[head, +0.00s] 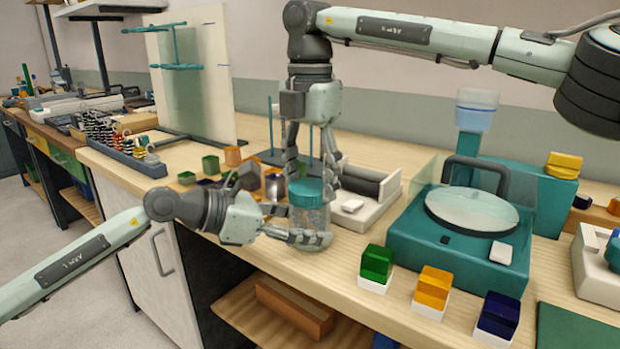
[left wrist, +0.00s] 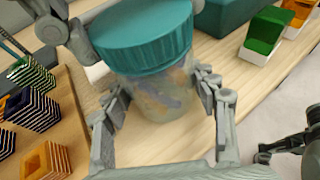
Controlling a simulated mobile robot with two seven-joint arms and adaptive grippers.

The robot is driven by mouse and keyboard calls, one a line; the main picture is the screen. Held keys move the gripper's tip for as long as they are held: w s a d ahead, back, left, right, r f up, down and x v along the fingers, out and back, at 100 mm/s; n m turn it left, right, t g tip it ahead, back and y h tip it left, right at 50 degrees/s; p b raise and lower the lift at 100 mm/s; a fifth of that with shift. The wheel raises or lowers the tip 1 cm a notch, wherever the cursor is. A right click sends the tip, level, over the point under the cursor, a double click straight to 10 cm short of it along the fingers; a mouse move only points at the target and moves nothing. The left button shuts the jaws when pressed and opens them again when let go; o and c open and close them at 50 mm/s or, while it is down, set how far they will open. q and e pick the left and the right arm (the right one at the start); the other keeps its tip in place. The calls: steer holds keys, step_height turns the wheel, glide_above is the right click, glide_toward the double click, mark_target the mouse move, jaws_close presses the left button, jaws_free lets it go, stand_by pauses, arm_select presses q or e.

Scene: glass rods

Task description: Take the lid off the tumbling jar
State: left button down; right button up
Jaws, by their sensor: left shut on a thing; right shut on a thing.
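The tumbling jar (head: 312,218) is a clear, cloudy cylinder standing upright near the table's front edge. Its ribbed teal lid (head: 306,193) sits on top; in the left wrist view the lid (left wrist: 140,42) meets the jar body (left wrist: 160,92) with no gap that I can see. My left gripper (head: 308,238) comes in level from the left and is shut around the jar's lower body. My right gripper (head: 311,183) points straight down from above, its fingers shut on either side of the lid. The far side of the jar is hidden.
A teal machine with a round plate (head: 472,212) stands to the right, behind green (head: 377,262), orange (head: 434,286) and dark blue (head: 497,314) blocks. A white-based roller device (head: 375,200) is close behind the jar. Small coloured pieces (head: 211,165) lie to the left.

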steer(key=n, duration=2)
steer(key=shift+n, duration=0.4)
steer(key=n, duration=0.2)
steer(key=shift+n, duration=0.4)
steer(key=n, duration=0.4)
steer(key=shift+n, duration=0.4)
steer(key=n, duration=0.4)
steer(key=shift+n, duration=0.3)
